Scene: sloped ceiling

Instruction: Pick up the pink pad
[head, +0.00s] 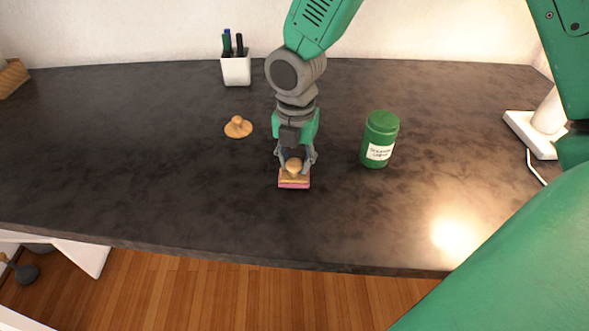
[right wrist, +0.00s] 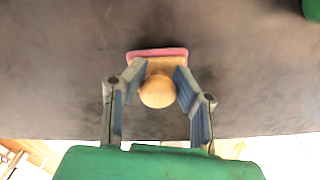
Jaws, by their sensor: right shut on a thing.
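The pink pad (head: 294,185) is a thin pink layer under a wooden block with a round wooden knob (head: 293,166), in the middle of the dark counter in the head view. In the right wrist view, the pink edge (right wrist: 157,53) shows beyond the knob (right wrist: 157,91). My right gripper (head: 296,160) points down from above, its fingers shut on the knob from both sides. I cannot tell whether the pad touches the counter or is slightly above it. My left gripper is not in view.
A wooden lid-like piece with a knob (head: 238,127) lies to the left. A green labelled jar (head: 380,139) stands to the right. A white pen cup (head: 236,69) is at the back, and a white lamp base (head: 532,134) is at the far right. The counter's front is clear.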

